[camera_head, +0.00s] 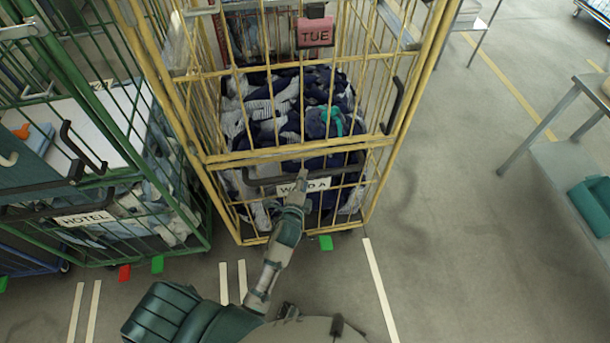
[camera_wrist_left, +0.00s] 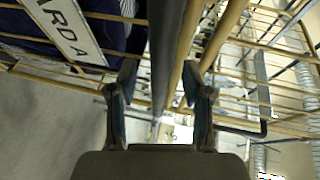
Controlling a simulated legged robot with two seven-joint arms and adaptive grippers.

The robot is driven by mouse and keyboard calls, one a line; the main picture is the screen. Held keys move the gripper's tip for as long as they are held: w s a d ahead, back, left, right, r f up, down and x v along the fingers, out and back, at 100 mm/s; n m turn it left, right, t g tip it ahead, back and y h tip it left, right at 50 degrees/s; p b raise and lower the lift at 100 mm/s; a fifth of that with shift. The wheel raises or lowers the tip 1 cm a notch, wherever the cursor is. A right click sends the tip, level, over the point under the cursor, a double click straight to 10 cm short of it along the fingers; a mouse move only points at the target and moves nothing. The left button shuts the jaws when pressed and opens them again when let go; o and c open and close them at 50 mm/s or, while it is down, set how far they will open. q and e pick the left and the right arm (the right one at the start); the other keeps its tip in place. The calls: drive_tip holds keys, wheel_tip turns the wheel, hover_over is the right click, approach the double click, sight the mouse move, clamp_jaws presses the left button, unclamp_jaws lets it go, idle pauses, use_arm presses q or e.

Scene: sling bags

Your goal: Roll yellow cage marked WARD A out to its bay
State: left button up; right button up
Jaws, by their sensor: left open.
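The yellow cage (camera_head: 290,157) stands upright in front of me, filled with dark blue and grey-white textiles (camera_head: 290,115). Its WARD A label (camera_head: 316,186) is low on the front, partly covered by my left gripper; part of the label (camera_wrist_left: 70,32) also shows in the left wrist view. A dark handle (camera_head: 262,181) crosses the front near the label. My left gripper (camera_head: 298,178) is open at the cage front. In the left wrist view, a dark bar (camera_wrist_left: 162,50) appears between its fingers (camera_wrist_left: 160,100); I cannot tell whether they touch it. My right gripper is not in view.
A green cage labelled HOTEL (camera_head: 84,219) stands close on the left. A red TUE tag (camera_head: 315,33) hangs on the yellow cage. Floor right of the cage is clear up to a table (camera_head: 570,95).

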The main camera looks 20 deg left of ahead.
use_arm(q)
drive_tip(key=shift+x, duration=1.45)
clamp_jaws()
